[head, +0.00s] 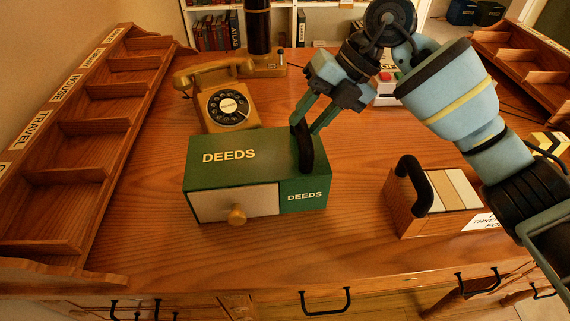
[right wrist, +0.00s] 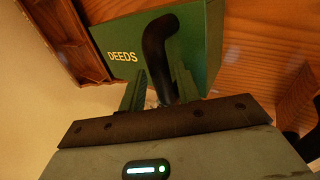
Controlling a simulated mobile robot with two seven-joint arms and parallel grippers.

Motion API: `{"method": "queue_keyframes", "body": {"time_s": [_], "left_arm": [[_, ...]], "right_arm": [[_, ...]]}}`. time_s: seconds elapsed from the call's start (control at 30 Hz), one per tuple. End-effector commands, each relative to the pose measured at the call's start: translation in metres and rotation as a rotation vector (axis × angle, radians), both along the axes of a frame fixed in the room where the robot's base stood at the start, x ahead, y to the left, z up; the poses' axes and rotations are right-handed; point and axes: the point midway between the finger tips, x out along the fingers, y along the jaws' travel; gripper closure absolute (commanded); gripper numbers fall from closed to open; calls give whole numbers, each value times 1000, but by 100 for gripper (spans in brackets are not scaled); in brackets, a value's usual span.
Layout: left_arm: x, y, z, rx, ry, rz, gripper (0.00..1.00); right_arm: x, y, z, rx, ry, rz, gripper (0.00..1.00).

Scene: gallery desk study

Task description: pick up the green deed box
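The green deed box (head: 235,156) sits on the desk, with "DEEDS" lettering on its top and front, a pale drawer front with a round knob, and a black arched handle (head: 306,150) on top at the right. My right gripper (head: 307,128) is above the handle, its green fingers pointing down at it. In the right wrist view, the fingers (right wrist: 158,85) stand either side of the handle (right wrist: 156,52), with a gap showing on the left, so it looks open. The green box (right wrist: 118,40) lies beyond them. My left gripper is not in view.
A tan rotary telephone (head: 222,97) stands right behind the box. A wooden block with a black handle (head: 436,196) stands to the right. A sectioned wooden rack (head: 90,140) runs along the left edge. Bare desk lies in front of the box.

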Motion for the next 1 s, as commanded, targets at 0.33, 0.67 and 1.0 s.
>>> {"method": "queue_keyframes", "body": {"time_s": [0.33,0.67,1.0], "left_arm": [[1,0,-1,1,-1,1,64],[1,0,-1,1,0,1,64],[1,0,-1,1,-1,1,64]], "right_arm": [[0,16,-23,1,0,0,68],[0,16,-23,1,0,0,99],[0,16,-22,1,0,0,100]]}}
